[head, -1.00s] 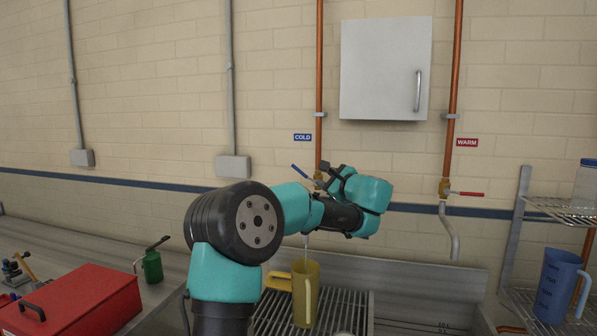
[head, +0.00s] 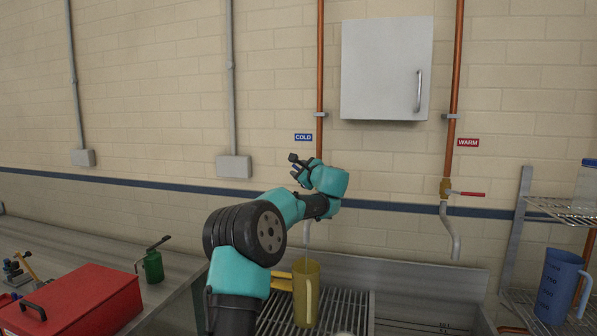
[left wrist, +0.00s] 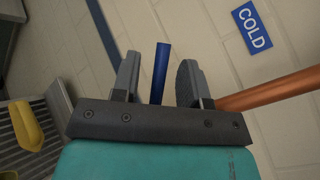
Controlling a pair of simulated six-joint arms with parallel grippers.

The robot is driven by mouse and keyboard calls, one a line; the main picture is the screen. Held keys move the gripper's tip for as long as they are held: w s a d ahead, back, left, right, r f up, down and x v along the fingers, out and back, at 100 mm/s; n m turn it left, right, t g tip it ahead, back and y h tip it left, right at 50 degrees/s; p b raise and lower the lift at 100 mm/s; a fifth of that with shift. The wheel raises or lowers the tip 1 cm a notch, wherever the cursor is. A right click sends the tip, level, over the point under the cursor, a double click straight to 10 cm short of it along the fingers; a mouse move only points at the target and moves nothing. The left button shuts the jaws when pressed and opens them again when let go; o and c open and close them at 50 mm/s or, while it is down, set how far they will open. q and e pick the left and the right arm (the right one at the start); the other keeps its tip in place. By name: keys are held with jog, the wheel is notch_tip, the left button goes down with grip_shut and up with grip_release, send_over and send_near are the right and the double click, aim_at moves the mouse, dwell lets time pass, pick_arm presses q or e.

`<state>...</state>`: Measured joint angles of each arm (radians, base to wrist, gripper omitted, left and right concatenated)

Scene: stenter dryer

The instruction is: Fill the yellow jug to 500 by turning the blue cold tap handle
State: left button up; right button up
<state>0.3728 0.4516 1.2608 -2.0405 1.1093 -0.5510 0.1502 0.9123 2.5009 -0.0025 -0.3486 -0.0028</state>
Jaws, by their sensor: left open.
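The yellow jug (head: 306,295) stands upright on the slatted rack under the cold tap, and it shows at the left edge of the left wrist view (left wrist: 26,125). A thin pale line (head: 307,236) runs down above its mouth; I cannot tell spout from water. The jug's scale and level are not readable. My left gripper (head: 298,166) is raised at the cold tap. In the left wrist view its open fingers (left wrist: 158,82) stand on either side of the blue cold tap handle (left wrist: 160,70), with gaps showing. My arm hides the valve. My right gripper is out of view.
The COLD sign (head: 303,137) and copper pipe (head: 320,60) are close behind my left gripper. The warm tap's red handle (head: 467,194) is to the right. A blue jug (head: 560,285) stands on the right shelf. A red toolbox (head: 75,300) and green oil can (head: 152,265) are left.

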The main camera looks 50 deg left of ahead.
pick_arm(q)
jog(key=shift+a, duration=0.55)
grip_shut()
